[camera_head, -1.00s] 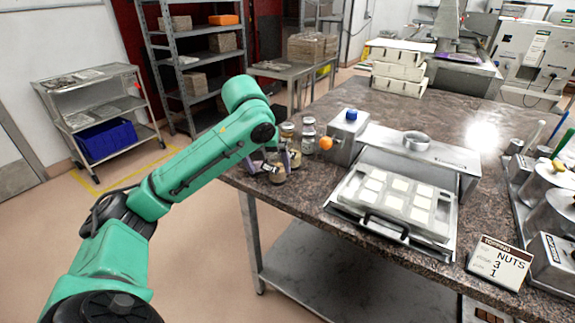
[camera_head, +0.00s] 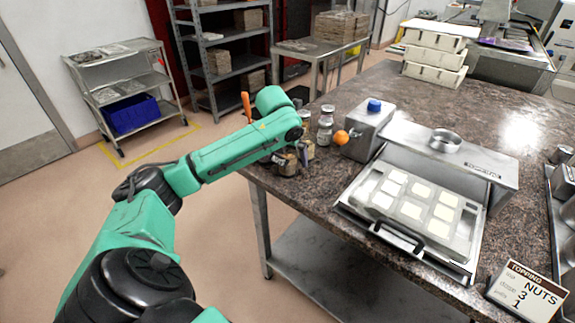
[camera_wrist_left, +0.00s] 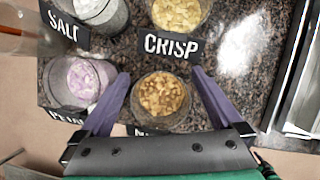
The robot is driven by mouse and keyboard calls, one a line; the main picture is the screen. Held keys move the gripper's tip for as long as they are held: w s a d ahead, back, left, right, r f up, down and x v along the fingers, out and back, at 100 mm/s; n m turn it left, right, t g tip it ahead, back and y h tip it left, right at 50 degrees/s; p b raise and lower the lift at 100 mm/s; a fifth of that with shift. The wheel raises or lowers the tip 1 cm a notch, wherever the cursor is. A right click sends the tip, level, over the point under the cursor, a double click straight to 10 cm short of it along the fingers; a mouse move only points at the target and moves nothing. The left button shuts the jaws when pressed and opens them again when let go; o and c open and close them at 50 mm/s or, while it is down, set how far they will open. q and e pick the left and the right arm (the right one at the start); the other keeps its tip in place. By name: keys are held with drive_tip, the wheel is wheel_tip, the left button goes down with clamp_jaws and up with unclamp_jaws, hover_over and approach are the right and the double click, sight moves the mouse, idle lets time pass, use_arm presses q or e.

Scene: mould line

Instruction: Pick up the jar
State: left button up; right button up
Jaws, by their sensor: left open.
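An open glass jar of brown chopped pieces (camera_wrist_left: 160,95) lies between the fingers of my left gripper (camera_wrist_left: 160,74) in the left wrist view. The fingers are open, one on each side of it, with gaps visible. Its black label is mostly hidden by the gripper. In the head view the left gripper (camera_head: 292,158) is low at the table's left corner, over a jar (camera_head: 287,166) that it partly covers. Jars labelled CRISP (camera_wrist_left: 180,14) and SALT (camera_wrist_left: 100,10) stand beyond, and a jar of purplish stuff (camera_wrist_left: 80,82) stands to the left. My right gripper is not in view.
An orange ball (camera_head: 341,137) and a grey box with a blue cap (camera_head: 368,130) are right of the jars. A metal tray holding a white mould (camera_head: 410,205) lies farther right. The table edge (camera_head: 262,180) is close to the gripper.

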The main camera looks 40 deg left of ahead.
use_arm(q)
drive_tip(key=shift+w+f, duration=0.1)
drive_tip(key=shift+f, duration=0.2)
drive_tip(key=shift+c, duration=0.9)
drive_tip(key=shift+r, duration=0.1)
drive_tip(key=c, duration=1.3)
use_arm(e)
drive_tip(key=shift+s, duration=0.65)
use_arm(q)
drive_tip(key=shift+r, duration=0.1)
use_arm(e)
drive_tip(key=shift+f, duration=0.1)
